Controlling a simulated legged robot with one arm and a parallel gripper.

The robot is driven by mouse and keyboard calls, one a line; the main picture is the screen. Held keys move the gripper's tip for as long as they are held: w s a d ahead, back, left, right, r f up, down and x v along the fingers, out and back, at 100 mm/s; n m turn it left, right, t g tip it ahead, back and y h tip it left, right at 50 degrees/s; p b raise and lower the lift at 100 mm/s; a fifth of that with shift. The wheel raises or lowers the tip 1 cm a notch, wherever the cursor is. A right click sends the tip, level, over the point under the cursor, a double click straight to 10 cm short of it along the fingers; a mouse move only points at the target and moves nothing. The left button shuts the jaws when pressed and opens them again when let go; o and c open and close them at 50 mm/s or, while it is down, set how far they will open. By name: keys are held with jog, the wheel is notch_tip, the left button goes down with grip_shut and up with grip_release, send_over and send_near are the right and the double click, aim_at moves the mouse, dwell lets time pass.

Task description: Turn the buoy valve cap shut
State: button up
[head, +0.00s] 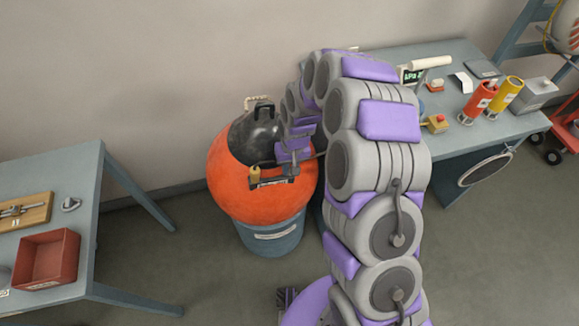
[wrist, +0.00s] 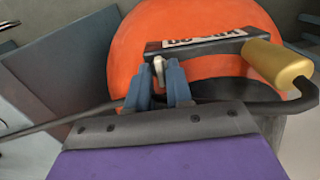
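The orange buoy (head: 235,190) sits in a blue-grey tub (head: 272,238), and its curved orange side also fills the upper middle of the wrist view (wrist: 200,25). A dark labelled bar (wrist: 197,44) runs across it, with a brass cylinder (wrist: 277,64) at one end; the cylinder also shows in the head view (head: 255,173). My gripper (wrist: 158,75) is at the bar's other end. Its two blue fingers stand on either side of a small silvery piece (wrist: 159,70). I cannot tell whether they grip it. In the head view, my arm partly covers that end.
A dark-handled black top (head: 258,130) rises behind the bar. A thin dark rod (wrist: 50,128) passes by my gripper. A table (head: 85,215) with a red tray (head: 47,258) stands left. A bench (head: 455,128) with red and yellow cylinders stands right, close to my arm.

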jog(key=shift+c, duration=0.5)
grip_shut()
jog(key=m+p, duration=0.3)
jog(key=shift+r+m, duration=0.2)
jog(key=shift+m, duration=0.1)
jog(key=m+p, duration=0.4)
jog(key=shift+m, duration=0.3)
jog(key=m+p, duration=0.5)
jog(key=shift+y, duration=0.3)
jog(key=m+p, duration=0.4)
jog(key=shift+f+m, duration=0.1)
jog(key=shift+m, duration=0.3)
